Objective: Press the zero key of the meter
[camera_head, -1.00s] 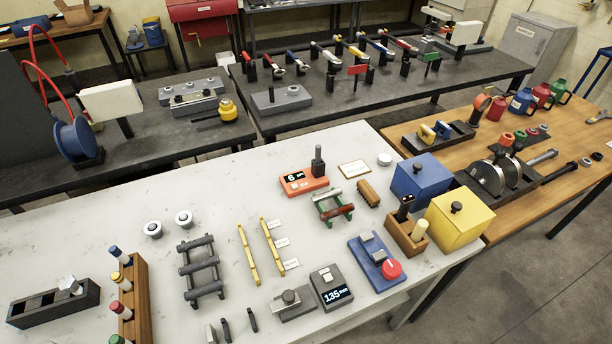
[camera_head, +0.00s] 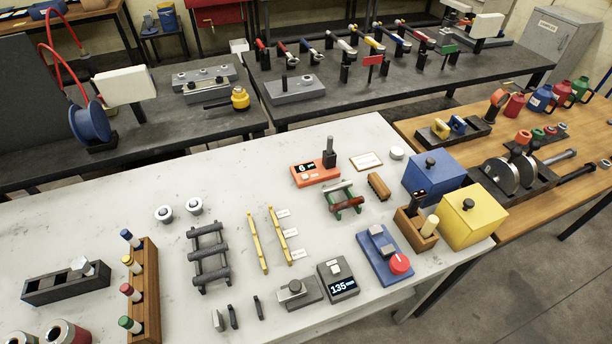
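A dark grey meter (camera_head: 337,282) stands on the white table near its front edge. Its lit display (camera_head: 343,285) reads 135 with a small unit. A pale raised key (camera_head: 335,268) sits on its top behind the display. A second device with a display, an orange one (camera_head: 314,172), stands farther back and shows a 6. It has a pale key on its face and a dark upright post behind it. Key markings are too small to read. My gripper is not in view.
A grey block with a round knob (camera_head: 298,291) stands close left of the dark meter. A blue base with a red knob (camera_head: 384,255) stands close right. Small dark upright pieces (camera_head: 233,316) stand front left. The white table's (camera_head: 110,220) left middle is mostly clear.

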